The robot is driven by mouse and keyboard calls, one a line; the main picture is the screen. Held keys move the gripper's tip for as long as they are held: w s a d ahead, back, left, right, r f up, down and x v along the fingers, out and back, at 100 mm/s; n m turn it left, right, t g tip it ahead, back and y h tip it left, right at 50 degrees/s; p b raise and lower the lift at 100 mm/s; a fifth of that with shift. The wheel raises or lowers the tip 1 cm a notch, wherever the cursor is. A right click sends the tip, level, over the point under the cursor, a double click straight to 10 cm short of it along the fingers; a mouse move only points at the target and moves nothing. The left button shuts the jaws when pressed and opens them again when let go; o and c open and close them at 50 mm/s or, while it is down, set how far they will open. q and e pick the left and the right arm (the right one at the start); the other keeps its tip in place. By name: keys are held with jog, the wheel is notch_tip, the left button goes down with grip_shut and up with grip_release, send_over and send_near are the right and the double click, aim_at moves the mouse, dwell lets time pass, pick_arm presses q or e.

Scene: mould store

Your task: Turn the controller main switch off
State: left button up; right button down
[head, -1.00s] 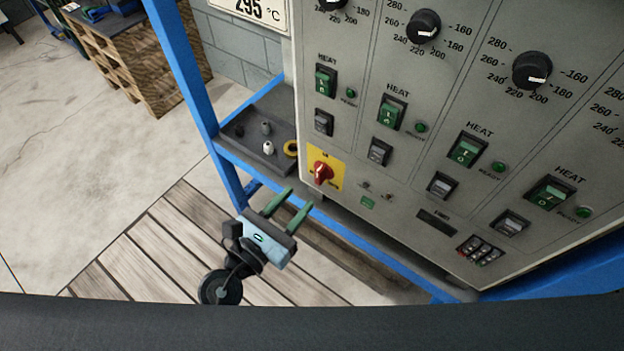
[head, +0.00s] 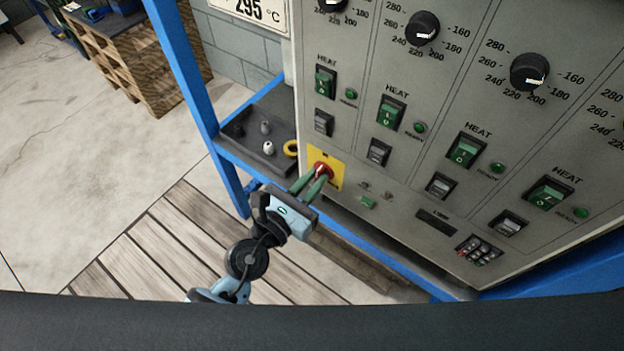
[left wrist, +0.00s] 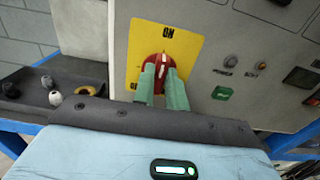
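The controller main switch is a red rotary knob (head: 321,167) on a yellow plate (head: 338,170) at the lower left of the grey controller panel. In the left wrist view, the red knob (left wrist: 158,60) stands roughly upright below a label at the top of the yellow plate (left wrist: 190,50). A second label at the lower left is partly covered. My left gripper (head: 317,180) reaches the knob, with its green fingers (left wrist: 160,76) close together on either side of it, shut on it. The fingers hide the knob's lower part. My right gripper is not in view.
The grey panel (head: 405,190) carries several green HEAT switches and black dials. A dark shelf (head: 262,160) with small knobs and a yellow ring is left of the plate. A blue frame post (head: 185,70) stands farther left. Wooden slats cover the floor below.

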pick_arm(q)
grip_shut()
